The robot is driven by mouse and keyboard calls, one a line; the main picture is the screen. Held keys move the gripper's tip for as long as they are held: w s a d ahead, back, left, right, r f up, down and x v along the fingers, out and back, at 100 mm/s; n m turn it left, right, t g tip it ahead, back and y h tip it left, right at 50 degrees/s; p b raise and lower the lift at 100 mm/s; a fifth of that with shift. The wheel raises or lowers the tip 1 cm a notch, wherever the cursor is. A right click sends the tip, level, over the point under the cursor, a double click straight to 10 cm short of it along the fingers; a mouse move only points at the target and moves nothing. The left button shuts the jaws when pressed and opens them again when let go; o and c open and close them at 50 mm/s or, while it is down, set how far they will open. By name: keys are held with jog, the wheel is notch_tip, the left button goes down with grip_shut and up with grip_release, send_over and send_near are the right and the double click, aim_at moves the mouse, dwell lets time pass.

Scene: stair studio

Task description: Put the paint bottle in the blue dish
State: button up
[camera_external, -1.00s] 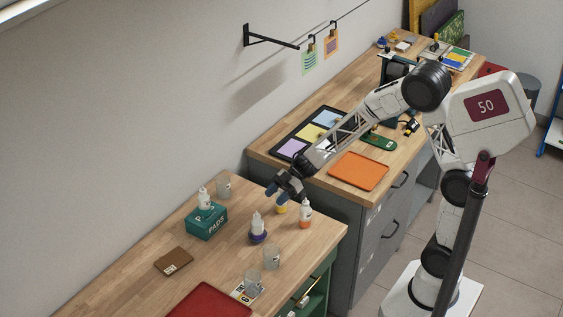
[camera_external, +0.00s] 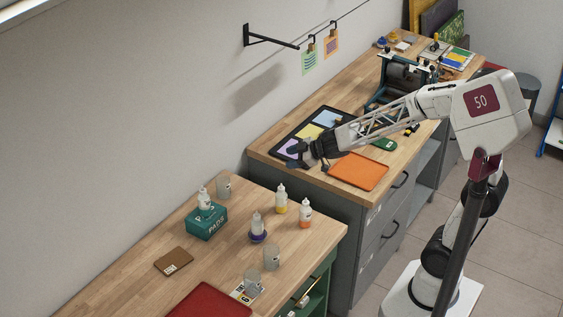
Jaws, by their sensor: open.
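Several white squeeze bottles stand on the near wooden counter. One paint bottle (camera_external: 257,224) is upright in the small blue-purple dish (camera_external: 258,238), its base hidden by the rim. A bottle with yellow contents (camera_external: 281,200) and one with orange contents (camera_external: 305,213) stand upright on the bare wood behind and to the right. My gripper (camera_external: 295,154) is open and empty, up and away from the bottles, in front of the dark paint tray in the picture.
Clear cups (camera_external: 223,187) stand behind the green box and near the front edge. A brown pad (camera_external: 174,261) and a red tray (camera_external: 208,302) lie nearer. On the grey cabinet top are the dark paint tray (camera_external: 271,149) and an orange mat (camera_external: 358,170). A gap separates the counters.

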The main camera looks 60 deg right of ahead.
jog(key=s+d+r+m+g+h, duration=0.2)
jog(key=s+d+m+h, duration=0.15)
jog(key=s, duration=0.45)
jog(key=s+d+r+m+g+h, duration=0.1)
jog(key=s+d+r+m+h, duration=0.15)
jog(key=s+d, duration=0.35)
jog(key=s+a+f+m+g, duration=0.1)
jog(key=s+g, duration=0.2)
jog(key=s, duration=0.7)
jog(key=s+a+m+g+y, duration=0.1)
jog(key=s+a+g, duration=0.1)
jog(key=s, duration=0.8)
jog(key=shift+f+m+g, duration=0.35)
jog(key=shift+m+g, duration=0.05)
